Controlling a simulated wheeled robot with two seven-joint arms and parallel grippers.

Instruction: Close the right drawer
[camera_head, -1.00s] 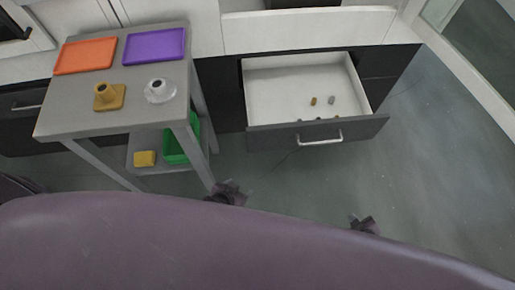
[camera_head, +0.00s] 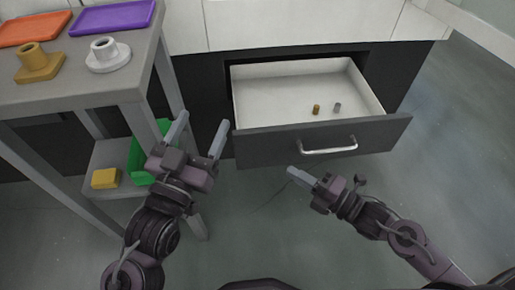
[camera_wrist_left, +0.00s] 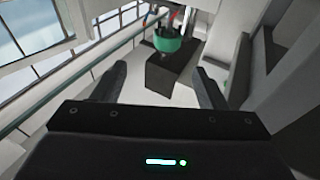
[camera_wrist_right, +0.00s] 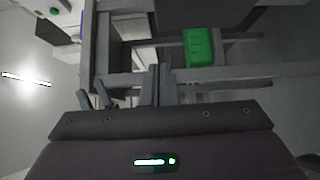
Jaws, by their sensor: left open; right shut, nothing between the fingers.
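The right drawer (camera_head: 262,142) stands pulled out of the dark cabinet, with a dark front, a white inside and a silver bar handle (camera_head: 328,146). Two small pieces, one brown (camera_head: 316,109) and one grey (camera_head: 337,107), lie in it. My right gripper (camera_head: 291,172) is shut and empty, in front of and below the drawer front, left of the handle, apart from it in the picture. My left gripper (camera_head: 201,133) is open and empty, between the cart and the drawer's left end. The drawer is not clear in either wrist view.
A grey cart (camera_head: 108,82) stands at the left with orange (camera_head: 30,30) and purple (camera_head: 112,16) trays, a yellow flanged part (camera_head: 38,66) and a white one (camera_head: 107,58). A green bin (camera_head: 142,150) and yellow block (camera_head: 105,179) sit lower. The floor at right is free.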

